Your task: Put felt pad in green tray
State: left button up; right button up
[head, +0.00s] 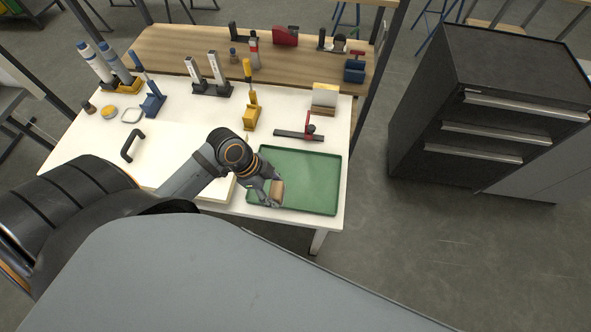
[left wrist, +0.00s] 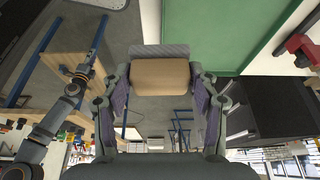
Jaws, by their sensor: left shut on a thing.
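The felt pad, a tan block with a grey layer along one side, shows in the head view (head: 277,187) and in the left wrist view (left wrist: 160,76). My left gripper (head: 272,196) is shut on it, with a finger at each end of the block in the left wrist view (left wrist: 160,90). The green tray (head: 308,170) lies on the white table's front right part. In the head view the pad appears over the tray's left front part; its height above the tray is hard to judge. My right gripper is not clear; an arm at the left of the left wrist view may be mine.
The white table (head: 180,135) holds a red and black clamp (head: 305,130) behind the tray, a yellow-handled tool in a stand (head: 250,105) and a black handle (head: 132,145). A dark drawer cabinet (head: 480,110) stands right. The tray's visible floor is otherwise empty.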

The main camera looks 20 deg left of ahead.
pick_arm(q)
jog(key=shift+s+d+r, duration=0.5)
jog(key=shift+s+r, duration=0.05)
jog(key=shift+s, duration=0.15)
jog(key=shift+w+f, duration=0.1)
jog(key=shift+w, duration=0.05)
jog(key=shift+w+f, duration=0.15)
jog(key=shift+w, duration=0.2)
jog(key=w+d+f+p, duration=0.2)
jog(key=w+d, duration=0.1)
jog(key=w, duration=0.4)
jog(key=shift+d+f, duration=0.4)
jog(key=w+f, duration=0.1)
jog(key=f, duration=0.1)
jog(key=w+d+f, duration=0.1)
jog(key=w+f, duration=0.2)
jog(key=f, duration=0.1)
jog(key=shift+w+d+p, duration=0.15)
jog(key=shift+d+p, duration=0.15)
jog(key=shift+d, duration=0.05)
jog(key=shift+w+d+f, duration=0.15)
jog(key=shift+f, duration=1.8)
pick_arm(e)
jog(key=r, duration=0.1)
jog(key=w+r, duration=0.1)
jog(key=d+r, duration=0.1)
jog(key=shift+w+r, duration=0.1)
jog(key=shift+w, duration=0.15)
